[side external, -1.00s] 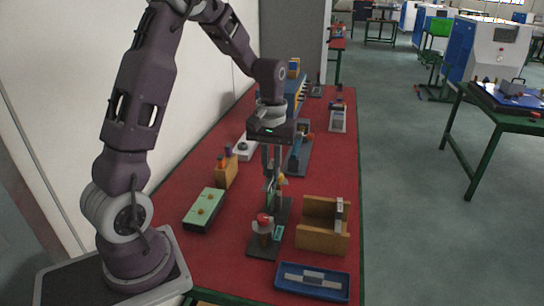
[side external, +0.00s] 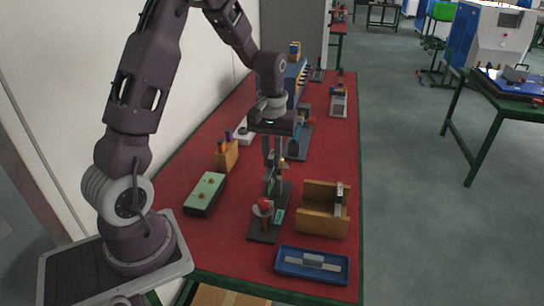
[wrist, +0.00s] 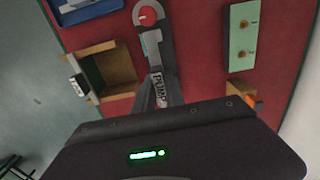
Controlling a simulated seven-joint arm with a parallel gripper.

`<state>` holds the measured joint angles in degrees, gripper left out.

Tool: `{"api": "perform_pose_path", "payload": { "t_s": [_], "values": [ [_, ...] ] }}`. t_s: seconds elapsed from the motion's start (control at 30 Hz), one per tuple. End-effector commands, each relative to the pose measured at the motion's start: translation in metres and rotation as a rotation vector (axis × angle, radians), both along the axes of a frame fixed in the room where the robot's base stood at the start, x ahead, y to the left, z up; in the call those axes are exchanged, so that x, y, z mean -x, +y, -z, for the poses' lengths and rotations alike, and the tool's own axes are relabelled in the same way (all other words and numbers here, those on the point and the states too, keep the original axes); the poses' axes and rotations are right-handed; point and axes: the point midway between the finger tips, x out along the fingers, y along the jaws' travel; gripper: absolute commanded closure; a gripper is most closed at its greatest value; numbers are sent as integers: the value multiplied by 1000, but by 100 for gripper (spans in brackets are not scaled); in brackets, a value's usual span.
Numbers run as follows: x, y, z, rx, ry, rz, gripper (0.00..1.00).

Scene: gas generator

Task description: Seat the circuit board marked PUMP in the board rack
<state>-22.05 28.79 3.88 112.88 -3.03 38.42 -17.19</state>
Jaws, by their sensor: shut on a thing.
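My gripper (side external: 272,177) points down over the dark base (side external: 262,236) with a red knob and is shut on a thin board (side external: 271,186). In the wrist view a board edge lettered PUMP (wrist: 158,88) stands just beyond my gripper body, above the dark base (wrist: 169,48). I cannot tell which fixture is the board rack.
A blue tray (side external: 285,270) with a grey piece lies at the front. A green-topped block (side external: 205,193) and a wooden block (side external: 228,156) with coloured pegs stand to the left. Other devices stand farther back. Red bench top is clear between the green-topped block and the dark base.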

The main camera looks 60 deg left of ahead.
Motion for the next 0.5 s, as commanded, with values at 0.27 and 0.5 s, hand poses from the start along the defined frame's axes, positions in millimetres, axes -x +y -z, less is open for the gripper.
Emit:
{"api": "perform_pose_path", "payload": {
  "t_s": [0.27, 0.5],
  "values": [
    [0, 0, 0, 0, 0, 0, 100],
    [0, 0, 4, -1, -1, 0, 100]
  ]
}}
